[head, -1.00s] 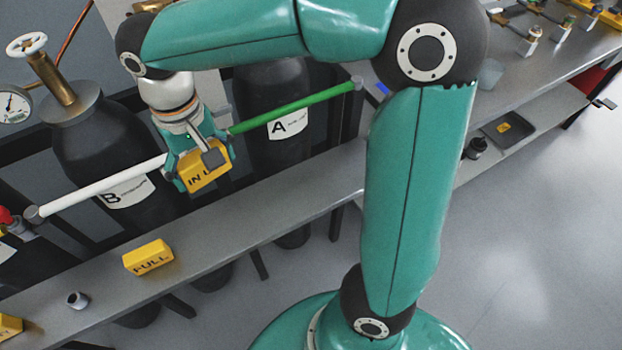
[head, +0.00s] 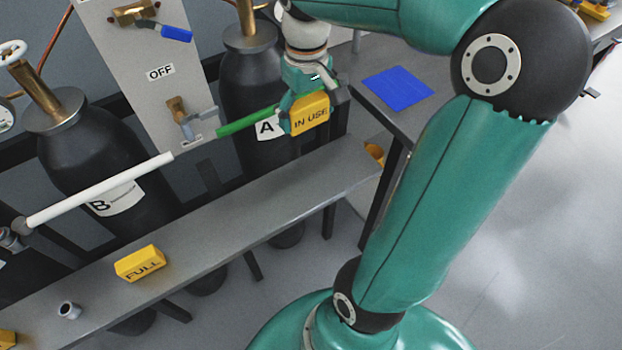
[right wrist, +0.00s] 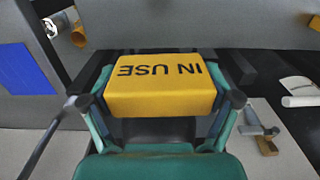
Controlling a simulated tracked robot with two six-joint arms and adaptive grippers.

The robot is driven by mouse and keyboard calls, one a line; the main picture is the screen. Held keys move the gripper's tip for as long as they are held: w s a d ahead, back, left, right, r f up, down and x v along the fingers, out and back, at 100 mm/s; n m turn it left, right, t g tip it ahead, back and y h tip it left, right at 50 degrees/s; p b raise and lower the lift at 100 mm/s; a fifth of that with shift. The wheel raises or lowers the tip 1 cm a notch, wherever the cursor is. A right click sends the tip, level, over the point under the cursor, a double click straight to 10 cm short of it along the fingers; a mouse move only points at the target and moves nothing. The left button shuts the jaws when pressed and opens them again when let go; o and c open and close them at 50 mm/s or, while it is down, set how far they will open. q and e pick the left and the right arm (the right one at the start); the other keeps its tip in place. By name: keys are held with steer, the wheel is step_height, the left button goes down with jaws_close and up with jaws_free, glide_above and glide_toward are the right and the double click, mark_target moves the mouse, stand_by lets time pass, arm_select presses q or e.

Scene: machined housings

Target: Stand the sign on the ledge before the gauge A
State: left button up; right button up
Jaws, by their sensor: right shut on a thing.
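The yellow IN USE sign (head: 310,114) is held by my right gripper (head: 306,112), above the ledge and in front of cylinder A. In the right wrist view the sign (right wrist: 160,85) sits between the two fingers, its lettering upside down. The grey ledge (head: 240,200) runs below, along the cylinders; the sign is apart from it. Cylinder A (head: 240,78) is dark with a white A label (head: 266,128), partly hidden by the gripper and the green bar. Its gauge is not clearly seen. My left gripper is not in view.
A yellow FULL sign (head: 140,263) and a small metal cup (head: 69,310) stand on the ledge at the left. Cylinder B (head: 95,160) stands behind a white bar (head: 100,188). A green bar (head: 245,120) crosses cylinder A. The ledge's right part is bare. A blue mat (head: 397,88) lies right.

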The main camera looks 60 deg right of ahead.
mark_target(311, 181)
steer(key=shift+s+d+f, duration=0.25)
steer(key=shift+f, duration=0.1)
step_height(311, 181, down, 20)
steer(key=shift+r+b, duration=0.25)
steer(key=shift+b, duration=0.7)
steer(key=shift+f, duration=0.1)
steer(key=o, duration=0.9)
steer(key=shift+r, duration=0.3)
step_height(311, 181, up, 12)
steer(key=shift+f+p, duration=0.15)
steer(key=shift+p, duration=0.45)
